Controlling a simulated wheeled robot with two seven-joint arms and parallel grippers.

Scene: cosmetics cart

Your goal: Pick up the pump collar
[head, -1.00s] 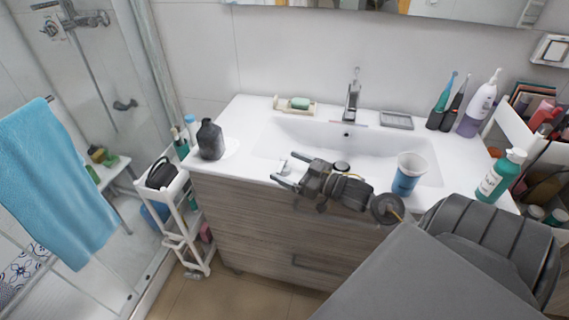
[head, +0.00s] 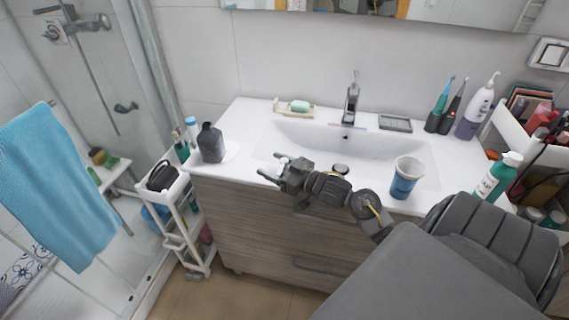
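A small white piece (head: 283,162), which looks like the pump collar, is at the front part of the white counter, left of the basin's front edge. It is partly hidden by my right gripper (head: 271,164). That gripper points left, low over the counter's front edge, with its two fingers apart. The white piece shows between the fingers, near the palm. I cannot tell whether the fingers touch it. A dark grey bottle (head: 211,143) stands upright further left on the counter. My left gripper is out of view.
A blue cup (head: 405,177) and a green pump bottle (head: 499,177) stand to the right. A soap dish (head: 294,111) and the faucet (head: 351,97) are at the back. The counter between bottle and gripper is clear.

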